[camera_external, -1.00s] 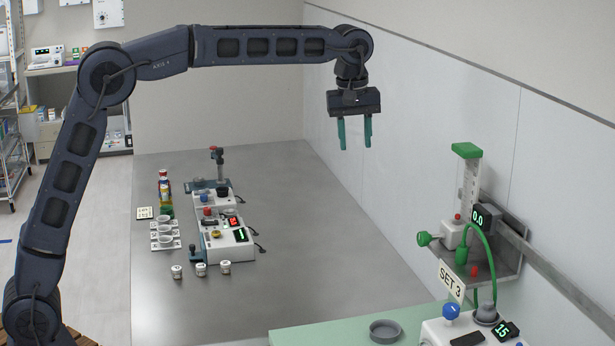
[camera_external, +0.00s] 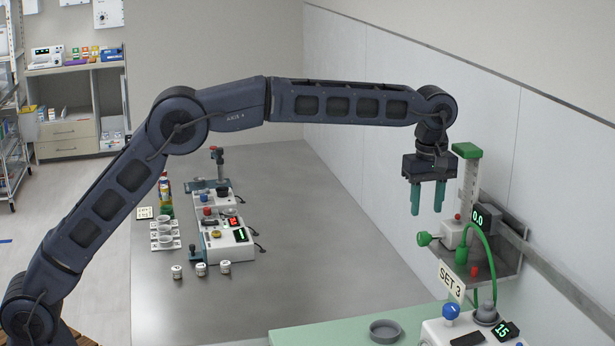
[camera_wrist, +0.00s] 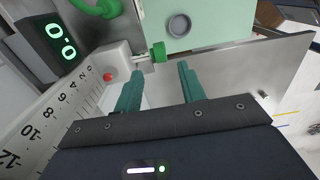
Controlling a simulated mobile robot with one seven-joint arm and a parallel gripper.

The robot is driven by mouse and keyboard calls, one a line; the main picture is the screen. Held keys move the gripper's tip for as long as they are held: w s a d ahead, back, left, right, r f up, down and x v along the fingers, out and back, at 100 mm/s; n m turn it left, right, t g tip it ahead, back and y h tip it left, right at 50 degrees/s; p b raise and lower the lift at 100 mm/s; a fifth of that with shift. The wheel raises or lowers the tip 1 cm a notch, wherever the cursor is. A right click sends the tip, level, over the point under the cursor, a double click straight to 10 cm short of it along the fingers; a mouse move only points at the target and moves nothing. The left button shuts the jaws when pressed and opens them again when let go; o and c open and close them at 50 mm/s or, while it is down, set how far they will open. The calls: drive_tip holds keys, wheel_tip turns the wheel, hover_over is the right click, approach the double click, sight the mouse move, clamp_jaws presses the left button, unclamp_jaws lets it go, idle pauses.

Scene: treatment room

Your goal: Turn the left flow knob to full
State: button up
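The green flow knob (camera_external: 424,239) sticks out to the left from the white block of the flow meter on the wall rail. The meter's display (camera_external: 485,216) reads 0.0. A "SET 3" card (camera_external: 451,281) hangs below. My gripper (camera_external: 427,205) points down, open and empty, and appears above the knob in the external view. In the wrist view the knob (camera_wrist: 159,52) lies just beyond the two teal fingertips (camera_wrist: 161,70), roughly between them and apart from them. The scale and the 0.0 display (camera_wrist: 61,39) are at the left there.
A green hose (camera_external: 491,250) loops beside the meter. A red button (camera_external: 474,271) is near the bracket. Below stand a white device with a blue knob (camera_external: 451,311) and a display reading 15, and a grey dish (camera_external: 385,331). The space left of the knob is clear.

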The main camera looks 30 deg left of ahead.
sight(425, 239)
wheel_tip(425, 239, down, 7)
drive_tip(key=shift+f, duration=0.15)
idle(0.4)
drive_tip(key=shift+f, duration=0.1)
drive_tip(key=c, duration=0.9)
